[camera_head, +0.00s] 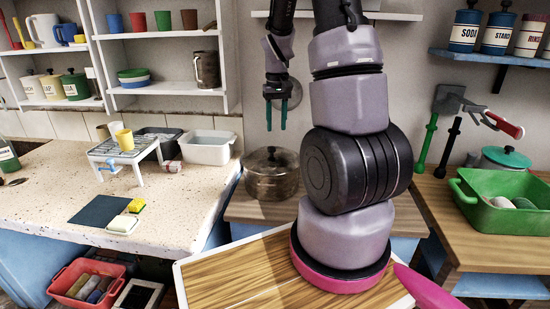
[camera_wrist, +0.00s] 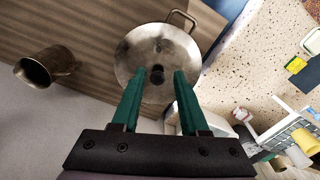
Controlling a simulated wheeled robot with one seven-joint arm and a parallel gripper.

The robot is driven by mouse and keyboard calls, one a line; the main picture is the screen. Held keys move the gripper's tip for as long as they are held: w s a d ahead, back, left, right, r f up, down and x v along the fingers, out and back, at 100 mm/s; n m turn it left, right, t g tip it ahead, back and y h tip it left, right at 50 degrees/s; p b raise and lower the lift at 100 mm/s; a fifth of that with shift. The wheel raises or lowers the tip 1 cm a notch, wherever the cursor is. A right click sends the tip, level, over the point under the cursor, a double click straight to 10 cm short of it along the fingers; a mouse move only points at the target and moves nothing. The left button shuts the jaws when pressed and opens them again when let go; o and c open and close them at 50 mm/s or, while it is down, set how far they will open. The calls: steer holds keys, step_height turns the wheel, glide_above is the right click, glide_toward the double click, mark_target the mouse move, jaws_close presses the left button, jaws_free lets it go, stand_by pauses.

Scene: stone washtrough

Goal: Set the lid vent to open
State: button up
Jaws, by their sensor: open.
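A metal pot (camera_head: 268,182) with a lid (camera_head: 271,157) and a dark knob stands on the wooden counter in the middle of the head view. In the wrist view the round grey lid (camera_wrist: 135,57) lies beyond my fingers, with its dark knob (camera_wrist: 157,75) in line between the fingertips. A vent on the lid is too small to make out. My gripper (camera_head: 276,124) has green fingers and hangs above the pot, apart from it. In the wrist view my gripper (camera_wrist: 160,72) is open and empty.
A speckled stone counter (camera_head: 50,195) lies left of the pot, with a small white rack (camera_head: 140,150) and a white basin (camera_head: 208,146). A green tub (camera_head: 490,205) stands on the right counter. A brown metal mug (camera_wrist: 47,66) shows in the wrist view.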

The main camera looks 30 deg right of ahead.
mark_target(277, 155)
step_height(277, 155, down, 12)
steer(key=shift+d+r, duration=0.1)
stand_by(0.5)
jaws_close()
